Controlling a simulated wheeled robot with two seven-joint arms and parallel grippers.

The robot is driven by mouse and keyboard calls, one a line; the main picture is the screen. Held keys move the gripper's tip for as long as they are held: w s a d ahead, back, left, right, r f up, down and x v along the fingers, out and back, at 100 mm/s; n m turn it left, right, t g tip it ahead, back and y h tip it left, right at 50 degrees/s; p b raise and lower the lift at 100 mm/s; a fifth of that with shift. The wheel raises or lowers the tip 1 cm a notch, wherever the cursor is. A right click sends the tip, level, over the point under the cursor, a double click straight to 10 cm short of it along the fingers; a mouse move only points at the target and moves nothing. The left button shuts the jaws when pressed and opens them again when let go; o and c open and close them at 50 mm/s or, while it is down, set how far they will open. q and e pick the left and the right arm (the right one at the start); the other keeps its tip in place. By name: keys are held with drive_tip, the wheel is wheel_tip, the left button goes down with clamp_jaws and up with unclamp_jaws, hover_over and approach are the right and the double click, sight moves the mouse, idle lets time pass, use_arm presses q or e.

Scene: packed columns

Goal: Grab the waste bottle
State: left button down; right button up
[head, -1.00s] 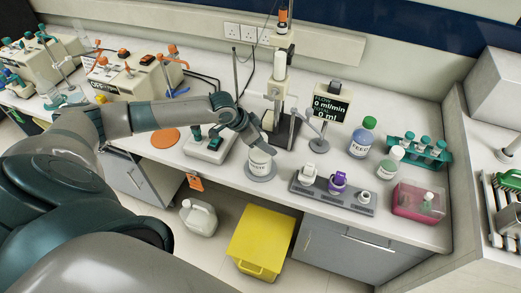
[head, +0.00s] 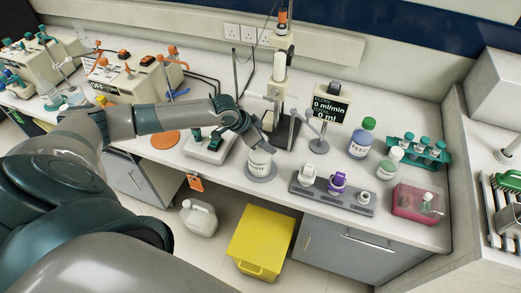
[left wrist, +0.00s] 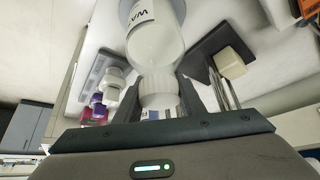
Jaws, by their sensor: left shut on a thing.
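The waste bottle (head: 260,164) is a white bottle with a dark-lettered label, standing upright on a round grey pad (head: 249,177) near the bench's front edge. My left gripper (head: 258,147) comes down over its top and hides the cap in the head view. In the left wrist view the waste bottle (left wrist: 157,38) shows its label partly, and its white ribbed cap is between the fingers of my left gripper (left wrist: 158,97), which is shut on it. My right gripper is not in view.
A stand with a glass column (head: 278,80) rises just behind the bottle. The feed bottle (head: 361,142) is farther right. A yellow bin (head: 261,242) and a white jug (head: 199,218) are on the floor.

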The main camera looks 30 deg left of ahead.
use_arm(q)
drive_tip(key=shift+a, duration=0.1)
drive_tip(key=shift+r+b, duration=0.6)
drive_tip(key=shift+r, duration=0.05)
wheel_tip(320, 180, up, 2)
drive_tip(key=shift+r+b, duration=0.2)
drive_tip(key=shift+b, duration=0.5)
drive_tip(key=s+d+r+b, duration=0.3)
drive_tip(key=s+d+r, duration=0.4)
drive_tip(key=d, duration=0.2)
drive_tip(key=shift+d+r, duration=0.15)
drive_tip(key=shift+d, duration=0.15)
drive_tip(key=shift+w, duration=0.1)
